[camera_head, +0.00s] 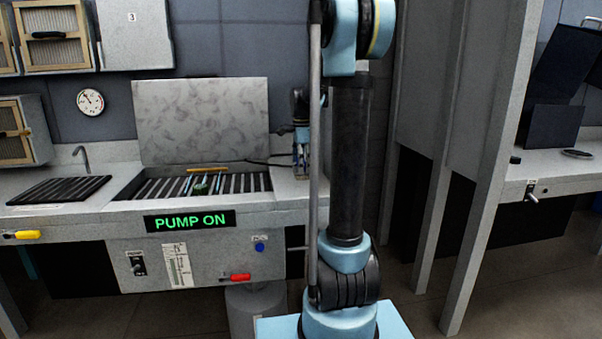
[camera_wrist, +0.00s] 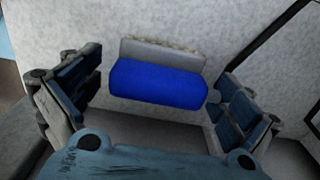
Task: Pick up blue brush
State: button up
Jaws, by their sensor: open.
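The blue brush (camera_wrist: 155,84) lies in the middle of the wrist view, with a blue body and a pale grey strip along its upper edge. It rests against or on a light speckled surface; the exact contact cannot be told. My gripper (camera_wrist: 160,76) is open, one finger to the left of the brush and one to the right. The fingers appear apart from it, the right one closer. In the head view my gripper (camera_head: 301,152) is low at the right end of the counter; the brush cannot be made out there.
A slatted grate (camera_head: 160,187) with small items on it lies left of my gripper. A marbled panel (camera_head: 200,120) stands upright behind it. The counter front carries a lit "PUMP ON" sign (camera_head: 190,221) and a red handle (camera_head: 238,277). Grey posts (camera_head: 490,170) stand at the right.

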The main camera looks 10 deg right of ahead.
jog(key=c, duration=1.4)
jog(key=shift+o, duration=0.2)
notch_tip(320, 180, up, 10)
jog(key=shift+r, duration=0.1)
